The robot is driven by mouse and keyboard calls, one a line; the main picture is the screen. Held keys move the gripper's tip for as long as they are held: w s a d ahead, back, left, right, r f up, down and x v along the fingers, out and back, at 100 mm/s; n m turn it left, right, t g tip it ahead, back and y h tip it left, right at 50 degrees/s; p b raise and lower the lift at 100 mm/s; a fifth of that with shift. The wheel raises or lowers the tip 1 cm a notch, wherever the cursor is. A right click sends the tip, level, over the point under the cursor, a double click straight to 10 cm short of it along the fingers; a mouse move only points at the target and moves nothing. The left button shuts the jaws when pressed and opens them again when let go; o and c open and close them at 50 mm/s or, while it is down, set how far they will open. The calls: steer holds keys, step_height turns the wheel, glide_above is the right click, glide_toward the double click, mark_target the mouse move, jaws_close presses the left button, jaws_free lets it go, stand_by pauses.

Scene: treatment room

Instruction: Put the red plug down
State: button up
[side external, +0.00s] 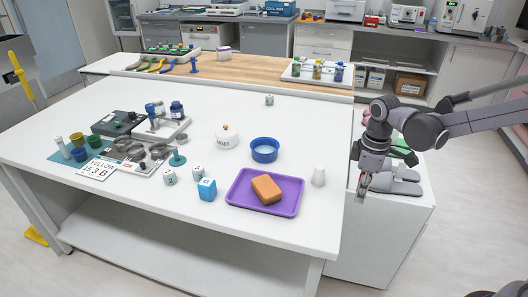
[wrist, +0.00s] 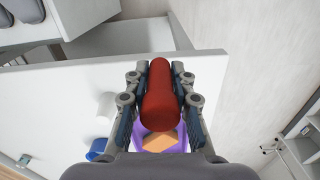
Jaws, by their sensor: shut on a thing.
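The red plug (wrist: 160,98) is a red cylinder. In the wrist view it sits between the two fingers of my gripper (wrist: 162,75), which is shut on it. In the side external view my gripper (side external: 361,198) points down at the right, just beyond the right edge of the white table (side external: 130,197). The plug is too small or hidden there to make out clearly. In the wrist view the table (wrist: 50,110) lies below and to the left of the plug.
A purple tray (side external: 240,200) with an orange-brown block (side external: 266,188) lies near the table's front right. A white cone-like piece (side external: 318,177) stands beside it. A blue bowl (side external: 264,151), a white lidded pot (side external: 227,138) and several dice-like cubes (side external: 207,189) stand to the left.

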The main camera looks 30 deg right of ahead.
step_height(320, 180, down, 3)
steer(key=m, duration=0.4)
steer(key=shift+w+m, duration=0.15)
steer(key=shift+m, duration=0.25)
steer(key=shift+f+m, duration=0.45)
steer(key=shift+m, duration=0.35)
steer(key=shift+f+m, duration=0.4)
steer(key=shift+m, duration=0.4)
step_height(320, 180, up, 10)
steer(key=w+d+r+m, duration=0.1)
steer(key=w+r, duration=0.1)
steer(key=w, duration=0.6)
steer(key=w+d+r, duration=0.1)
steer(key=w+d, duration=0.1)
steer(key=w, duration=0.6)
steer(key=m, duration=0.2)
glide_above(318, 155)
steer(key=shift+f, duration=1.5)
steer(key=shift+a+f, duration=0.1)
steer(key=shift+f, duration=5.75)
steer(key=shift+f, duration=0.6)
